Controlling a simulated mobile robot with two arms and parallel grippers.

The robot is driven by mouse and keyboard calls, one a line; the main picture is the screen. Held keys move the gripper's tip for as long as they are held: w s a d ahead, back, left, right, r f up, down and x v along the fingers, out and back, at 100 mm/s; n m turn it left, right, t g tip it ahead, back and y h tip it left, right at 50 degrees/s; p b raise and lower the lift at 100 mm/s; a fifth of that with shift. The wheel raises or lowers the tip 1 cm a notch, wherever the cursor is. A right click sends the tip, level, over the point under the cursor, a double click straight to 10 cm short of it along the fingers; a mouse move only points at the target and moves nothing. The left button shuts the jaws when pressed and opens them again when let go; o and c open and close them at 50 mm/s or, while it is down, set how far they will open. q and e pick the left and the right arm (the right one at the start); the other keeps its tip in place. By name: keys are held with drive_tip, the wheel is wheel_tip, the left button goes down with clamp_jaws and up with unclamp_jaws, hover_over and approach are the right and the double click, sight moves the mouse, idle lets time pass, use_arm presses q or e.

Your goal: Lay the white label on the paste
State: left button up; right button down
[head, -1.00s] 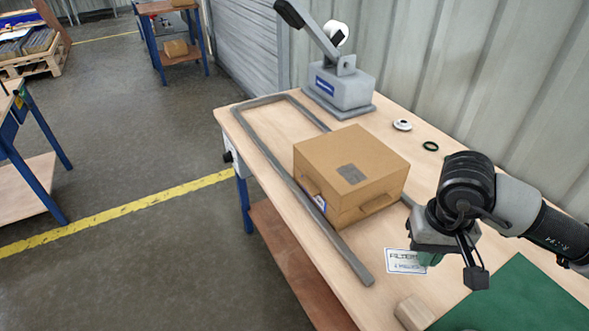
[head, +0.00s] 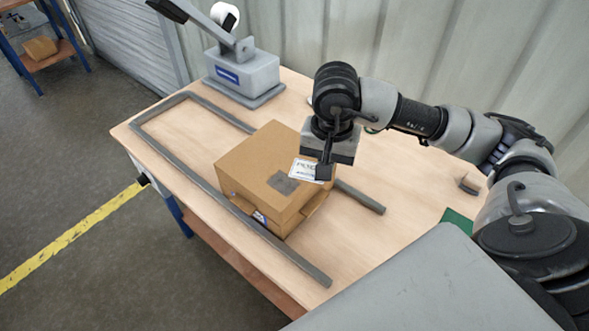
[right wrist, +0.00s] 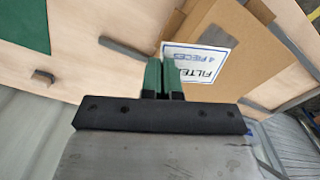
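The cardboard box (head: 245,175) stands closed on the bench, with a dark grey square of paste (head: 283,183) on its top. My right gripper (head: 324,172) is over the right part of the box top. In the right wrist view its two green fingers (right wrist: 164,72) are close together on one edge of the white label (right wrist: 205,62), which has blue print. In the head view the label (head: 305,170) lies flat above the box top, just behind and right of the paste. I cannot tell whether it touches the box. My left gripper is not in view.
A grey rail frame (head: 165,138) runs around the box on the wooden bench (head: 395,190). A grey lever press (head: 240,75) stands at the back left. A green mat (head: 457,217) shows partly at the right. A corrugated wall closes the back.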

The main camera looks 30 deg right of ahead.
sight(307, 165)
drive_tip(key=w, duration=0.1)
drive_tip(key=w+a+f, duration=0.1)
drive_tip(key=w+a+f+p, duration=0.1)
drive_tip(key=shift+w, duration=0.35)
drive_tip(key=shift+w+a+f, duration=0.25)
drive_tip(key=shift+w+f, duration=0.2)
drive_tip(key=shift+w, duration=0.05)
drive_tip(key=shift+w+a+f, duration=0.2)
drive_tip(key=shift+w+f, duration=0.25)
wheel_tip(307, 165, down, 3)
drive_tip(key=shift+f+p, duration=0.2)
drive_tip(key=shift+p, duration=0.65)
drive_tip(key=shift+f, duration=0.45)
drive_tip(key=c, duration=1.4)
unclamp_jaws()
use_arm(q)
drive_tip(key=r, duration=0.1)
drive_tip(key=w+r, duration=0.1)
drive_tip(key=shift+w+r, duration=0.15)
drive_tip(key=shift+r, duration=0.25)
use_arm(e)
drive_tip(key=shift+r, duration=0.1)
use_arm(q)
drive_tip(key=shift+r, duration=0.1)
